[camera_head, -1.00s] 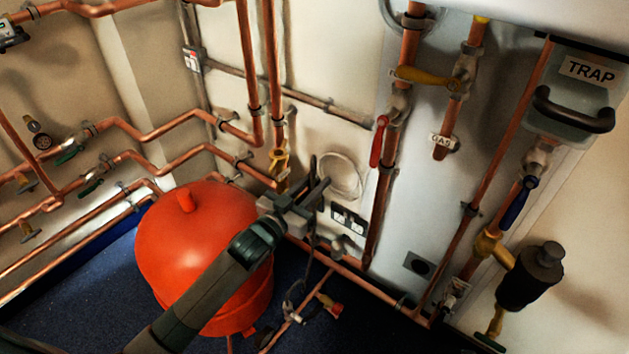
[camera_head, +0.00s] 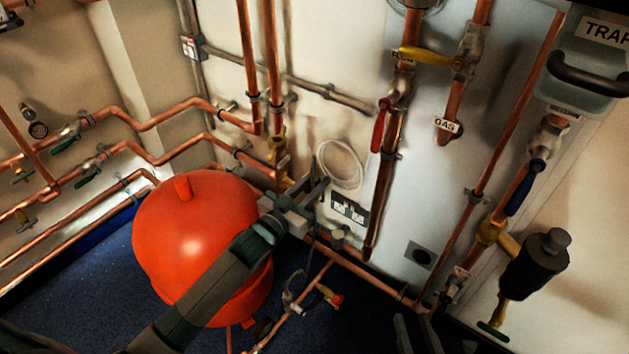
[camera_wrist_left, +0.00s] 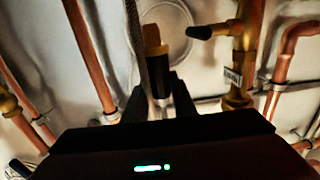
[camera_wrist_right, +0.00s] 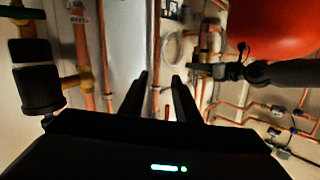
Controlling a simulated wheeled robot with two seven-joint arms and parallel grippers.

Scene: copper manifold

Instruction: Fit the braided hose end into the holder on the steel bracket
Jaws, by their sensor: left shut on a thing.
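My left gripper (camera_head: 318,192) reaches over the red vessel, in front of the wall by the twin sockets. In the left wrist view its fingers (camera_wrist_left: 158,80) are shut on a dark hose end (camera_wrist_left: 160,88) with a brass-coloured top. A grey braided length (camera_wrist_left: 133,38) runs up beside it. My right gripper (camera_wrist_right: 161,77) is open and empty in the right wrist view; dark finger shapes show at the bottom of the head view (camera_head: 417,333). I cannot clearly make out the steel bracket or its holder.
The red vessel (camera_head: 190,250) stands under my left arm. Copper pipes (camera_head: 385,200) and a red-handled valve (camera_head: 379,125) are right of the left gripper. A black cylinder (camera_head: 535,265) on a brass fitting is at the right. Twin sockets (camera_head: 348,208) are on the wall.

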